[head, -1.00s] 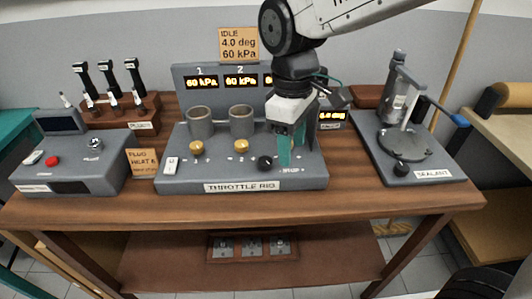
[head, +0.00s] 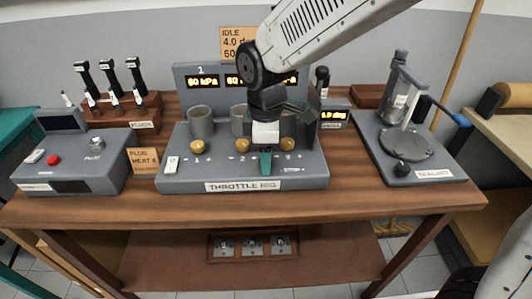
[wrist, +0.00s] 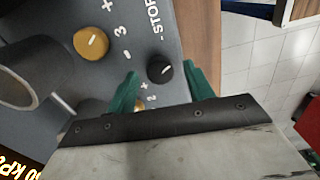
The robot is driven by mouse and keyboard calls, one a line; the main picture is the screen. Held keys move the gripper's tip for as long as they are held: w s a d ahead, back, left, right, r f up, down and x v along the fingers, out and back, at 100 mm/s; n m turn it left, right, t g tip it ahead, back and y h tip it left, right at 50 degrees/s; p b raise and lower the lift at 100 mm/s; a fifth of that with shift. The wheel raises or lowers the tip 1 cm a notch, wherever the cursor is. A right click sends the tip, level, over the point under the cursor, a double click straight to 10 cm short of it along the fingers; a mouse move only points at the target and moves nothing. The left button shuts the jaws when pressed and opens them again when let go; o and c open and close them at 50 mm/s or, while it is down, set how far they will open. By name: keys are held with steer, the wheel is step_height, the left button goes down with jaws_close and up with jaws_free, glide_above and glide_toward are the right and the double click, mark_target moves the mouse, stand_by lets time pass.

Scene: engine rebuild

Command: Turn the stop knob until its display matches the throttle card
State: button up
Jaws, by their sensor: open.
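The black stop knob (wrist: 160,69), with a white pointer line, lies between the two teal fingers of my gripper (wrist: 161,70) in the wrist view. The fingers are apart and I cannot tell if they touch it. In the head view my gripper (head: 265,161) points down at the front right of the throttle rig (head: 205,175) and hides the knob. The throttle card (head: 236,43) behind the rig reads IDLE, 4.0 and 60, its right side covered by my arm. The small stop display (head: 334,116) glows yellow in deg, its digits too small to read surely.
Brass knobs (head: 197,146) stand in a row on the rig; the number 3 knob (wrist: 90,43) is near my gripper. Grey cylinders (head: 200,121) rise behind them. The sealant stand (head: 402,145) is to the right, and a plug rack (head: 130,118) is at the left.

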steer(key=shift+f, duration=0.15)
steer(key=c, duration=1)
steer(key=shift+o, duration=0.2)
steer(key=m, duration=0.4)
steer(key=shift+m, duration=0.4)
steer(key=m, duration=0.4)
steer(key=shift+m, duration=0.4)
steer(key=o, duration=1)
steer(key=shift+c, duration=0.2)
